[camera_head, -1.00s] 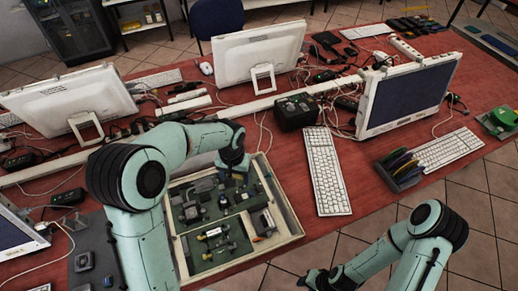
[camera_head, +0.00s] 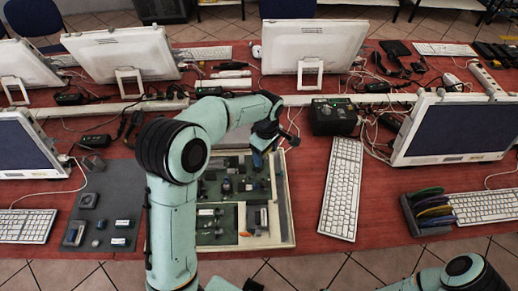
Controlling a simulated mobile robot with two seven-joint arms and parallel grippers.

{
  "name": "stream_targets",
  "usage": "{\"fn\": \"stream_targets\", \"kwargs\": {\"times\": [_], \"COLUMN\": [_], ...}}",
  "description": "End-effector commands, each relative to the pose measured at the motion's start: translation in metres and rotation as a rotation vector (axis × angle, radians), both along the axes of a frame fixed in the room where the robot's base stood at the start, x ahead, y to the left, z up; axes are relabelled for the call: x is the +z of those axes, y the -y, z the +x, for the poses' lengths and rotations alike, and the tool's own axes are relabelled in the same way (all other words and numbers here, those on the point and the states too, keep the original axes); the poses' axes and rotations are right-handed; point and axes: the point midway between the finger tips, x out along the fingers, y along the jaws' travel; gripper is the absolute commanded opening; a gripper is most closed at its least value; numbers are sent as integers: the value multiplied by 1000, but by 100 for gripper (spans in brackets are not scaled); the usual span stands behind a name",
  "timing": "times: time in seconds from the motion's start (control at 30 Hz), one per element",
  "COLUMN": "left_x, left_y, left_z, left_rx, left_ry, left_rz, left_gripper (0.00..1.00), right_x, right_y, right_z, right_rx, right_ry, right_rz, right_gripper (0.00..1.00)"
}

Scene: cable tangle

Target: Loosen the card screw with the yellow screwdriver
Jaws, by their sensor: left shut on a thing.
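The open case (camera_head: 286,215) with a pale rim holds a green board and several parts, and stands on the red table at the centre. A small orange mark (camera_head: 246,233) shows inside it. The card screw is too small to make out. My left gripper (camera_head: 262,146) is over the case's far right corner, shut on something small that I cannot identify. A bluish piece shows just below it. I cannot pick out the yellow screwdriver. My left arm covers the left side of the case. My right forearm is at the bottom right; its gripper is out of view.
A white keyboard (camera_head: 341,190) lies right of the case. A black box (camera_head: 333,117) and cables are behind it. A grey mat (camera_head: 122,190) with small parts is on the left. Monitors (camera_head: 453,130) stand around. A rack of coloured discs (camera_head: 428,211) is at the right.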

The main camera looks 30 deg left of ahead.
Motion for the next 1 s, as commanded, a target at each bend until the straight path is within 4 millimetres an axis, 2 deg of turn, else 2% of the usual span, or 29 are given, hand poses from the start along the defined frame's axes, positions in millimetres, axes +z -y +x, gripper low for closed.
{"fn": "stream_targets", "kwargs": {"times": [0.1, 0.2, 0.33, 0.63, 1.0], "left_x": [-3, -1, 1, -4, -37], "left_y": [-13, -22, -28, -31, -31], "left_z": [3, 5, 7, 7, 6], "left_rx": [304, 508, 675, 752, 750], "left_ry": [2, 5, 7, 7, 5], "left_rz": [1, 1, 1, 1, 2], "left_gripper": [36, 36, 36, 36, 36], "right_x": [-12, -17, -20, -26, -48], "right_y": [0, 0, 0, 0, 0], "right_z": [-8, -11, -13, -16, -28], "right_rx": [0, 0, 1, 0, 0], "right_ry": [-10, -13, -15, -18, -31], "right_rz": [0, 0, 1, 0, 0], "right_gripper": [43, 43, 43, 43, 43]}}
